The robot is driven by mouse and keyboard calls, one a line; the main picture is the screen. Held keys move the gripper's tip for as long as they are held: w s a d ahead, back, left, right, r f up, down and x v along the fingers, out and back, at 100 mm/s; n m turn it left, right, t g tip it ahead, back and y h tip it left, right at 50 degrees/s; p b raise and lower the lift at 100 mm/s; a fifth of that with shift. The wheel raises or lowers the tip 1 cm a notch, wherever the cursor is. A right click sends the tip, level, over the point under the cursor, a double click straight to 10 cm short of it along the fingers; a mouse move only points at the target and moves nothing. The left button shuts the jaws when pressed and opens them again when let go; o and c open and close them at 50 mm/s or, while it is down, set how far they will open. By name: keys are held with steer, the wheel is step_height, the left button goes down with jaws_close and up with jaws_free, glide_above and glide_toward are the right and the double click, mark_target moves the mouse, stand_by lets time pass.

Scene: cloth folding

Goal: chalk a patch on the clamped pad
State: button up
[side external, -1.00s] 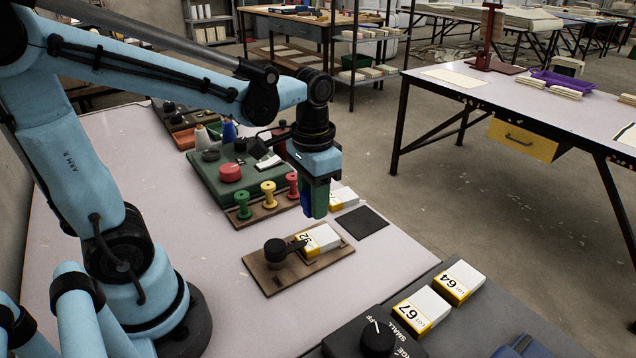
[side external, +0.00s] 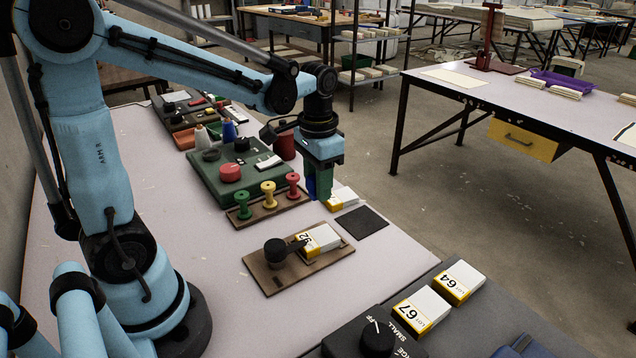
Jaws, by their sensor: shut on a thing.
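The clamped pad (side external: 319,240) is a white and yellow block marked 92. It lies on a brown board (side external: 270,283) under the arm of a black-knobbed clamp (side external: 276,250). I cannot make out any chalk patch on its top. My gripper (side external: 321,186) points down above and behind the clamped pad, apart from it. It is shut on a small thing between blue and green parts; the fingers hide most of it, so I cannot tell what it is.
Coloured spools (side external: 268,192) and a green box (side external: 208,178) stand to the left. Pads 67 (side external: 421,310) and 64 (side external: 459,282) lie on a dark surface in front.

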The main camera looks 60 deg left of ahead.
mark_target(323, 231)
steer(key=shift+f, duration=3.45)
steer(key=shift+d+f, duration=0.2)
steer(key=shift+f, duration=0.1)
steer(key=shift+s+d+f, duration=0.1)
steer(key=shift+d, duration=0.7)
steer(key=shift+c, duration=0.3)
steer(key=shift+s+d, duration=0.15)
steer(key=shift+d, duration=1.75)
steer(key=shift+w+a, duration=0.15)
steer(key=shift+a, duration=1.35)
steer(key=shift+w+a, duration=0.1)
steer(key=shift+a, duration=1.35)
steer(key=shift+d+r, duration=0.1)
steer(key=shift+r, duration=4)
steer(key=shift+f, duration=0.2)
